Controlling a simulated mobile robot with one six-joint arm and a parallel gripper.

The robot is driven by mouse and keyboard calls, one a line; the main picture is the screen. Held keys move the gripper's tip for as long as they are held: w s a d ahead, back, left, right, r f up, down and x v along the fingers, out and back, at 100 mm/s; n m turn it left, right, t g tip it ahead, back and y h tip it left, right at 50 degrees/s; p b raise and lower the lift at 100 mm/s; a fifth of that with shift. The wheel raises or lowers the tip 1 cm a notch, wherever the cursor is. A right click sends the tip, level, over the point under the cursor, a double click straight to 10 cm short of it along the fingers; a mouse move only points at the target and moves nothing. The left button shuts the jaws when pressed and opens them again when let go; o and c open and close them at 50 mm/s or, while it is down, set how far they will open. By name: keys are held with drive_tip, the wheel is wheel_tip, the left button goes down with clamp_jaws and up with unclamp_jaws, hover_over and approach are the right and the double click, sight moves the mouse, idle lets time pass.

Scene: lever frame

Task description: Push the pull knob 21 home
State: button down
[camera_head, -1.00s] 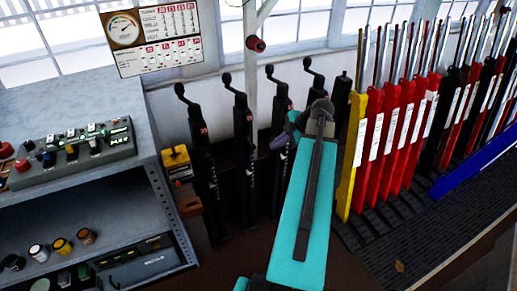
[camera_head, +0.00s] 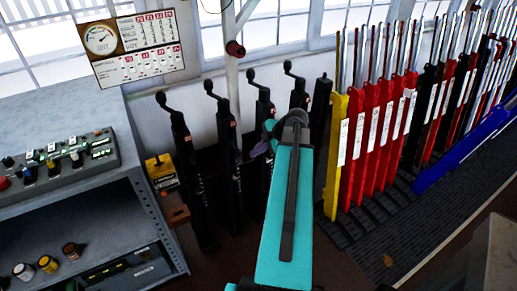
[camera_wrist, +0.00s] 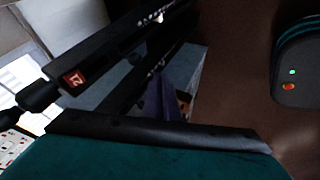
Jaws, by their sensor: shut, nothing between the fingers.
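In the wrist view a black post with a red "21" label (camera_wrist: 74,79) runs across the upper left. A dark neck and rounded knob (camera_wrist: 10,118) extend from its labelled end, toward the left edge. In the head view several black posts with bent necks and ball knobs stand in a row; I cannot read which carries 21. My gripper (camera_head: 260,148) appears as a small purple-grey shape left of my teal arm, in front of the posts. In the wrist view it is a purple wedge (camera_wrist: 165,97), shut and empty, below the labelled post. Contact with any post is unclear.
A yellow lever (camera_head: 335,150) and several red levers (camera_head: 372,140) stand close right of my arm. A grey cabinet (camera_head: 80,205) with a button box (camera_head: 60,162) stands at left. A small yellow box (camera_head: 160,170) sits beside it. A chart (camera_head: 133,48) hangs above.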

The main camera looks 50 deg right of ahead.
sight(238, 150)
drive_tip(key=w+f+p, duration=0.3)
drive_tip(key=w+f, duration=0.2)
drive_tip(key=w, duration=0.2)
drive_tip(key=shift+w+d+p, duration=0.15)
drive_tip(key=shift+d+p, duration=0.05)
drive_tip(key=shift+p, duration=0.2)
idle(0.6)
drive_tip(key=w+b, duration=0.1)
drive_tip(key=w+d+b, duration=0.1)
drive_tip(key=shift+w+f+b, duration=0.15)
drive_tip(key=shift+w+b, duration=0.1)
drive_tip(key=shift+b, duration=0.1)
drive_tip(key=shift+w+d+r, duration=0.1)
drive_tip(key=shift+w+r, duration=0.05)
drive_tip(key=shift+r, duration=0.1)
drive_tip(key=shift+w, duration=0.1)
